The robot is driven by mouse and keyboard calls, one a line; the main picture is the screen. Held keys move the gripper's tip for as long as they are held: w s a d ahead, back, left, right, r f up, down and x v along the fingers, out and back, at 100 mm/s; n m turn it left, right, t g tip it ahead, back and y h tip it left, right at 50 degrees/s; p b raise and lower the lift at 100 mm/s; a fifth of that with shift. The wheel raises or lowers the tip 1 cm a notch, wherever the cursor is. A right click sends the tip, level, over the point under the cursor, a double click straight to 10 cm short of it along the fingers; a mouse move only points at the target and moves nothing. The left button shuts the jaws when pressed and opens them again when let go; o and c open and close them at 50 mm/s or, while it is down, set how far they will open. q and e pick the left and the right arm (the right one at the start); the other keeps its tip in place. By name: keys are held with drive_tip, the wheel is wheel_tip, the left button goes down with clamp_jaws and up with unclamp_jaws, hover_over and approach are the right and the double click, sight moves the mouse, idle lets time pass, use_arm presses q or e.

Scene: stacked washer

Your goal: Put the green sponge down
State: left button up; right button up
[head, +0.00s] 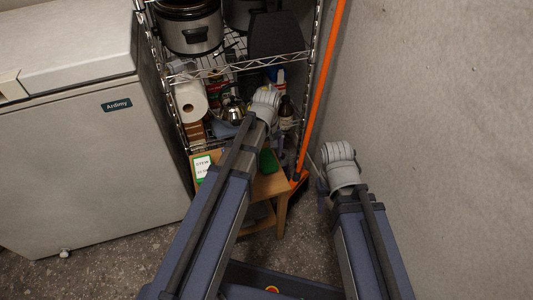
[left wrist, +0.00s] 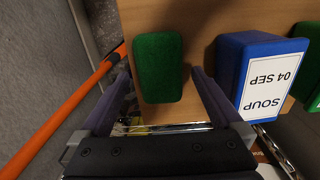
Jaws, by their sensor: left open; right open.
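The green sponge (left wrist: 158,67) lies on a small wooden stool (left wrist: 195,14). In the head view, part of the sponge (head: 268,161) shows beside my left arm on the stool top (head: 273,184). My left gripper (left wrist: 161,72) is open, with one finger on each side of the sponge and a visible gap to both. In the head view its fingers are hidden by my arm. My right gripper (head: 322,190) is open beside the right wall, mostly hidden behind its wrist.
A blue tub (left wrist: 235,62) labelled SOUP stands close to the left gripper's finger. A green-edged STEW tub (head: 202,167) stands on the stool's left. Behind are a loaded wire shelf (head: 235,68) and an orange pole (head: 322,80); a white freezer (head: 90,160) stands left.

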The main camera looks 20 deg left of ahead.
sight(266, 158)
use_arm(q)
wheel_tip(266, 158, up, 12)
drive_tip(key=f+p, duration=0.1)
drive_tip(key=p, duration=1)
drive_tip(key=s+d+m+y, duration=0.1)
drive_tip(key=s+d+m, duration=0.9)
drive_tip(key=s, duration=0.4)
drive_tip(key=shift+s+d+r+m, duration=0.15)
drive_tip(key=shift+d+r+m, duration=0.1)
drive_tip(key=shift+m, duration=0.05)
drive_tip(key=shift+c, duration=0.2)
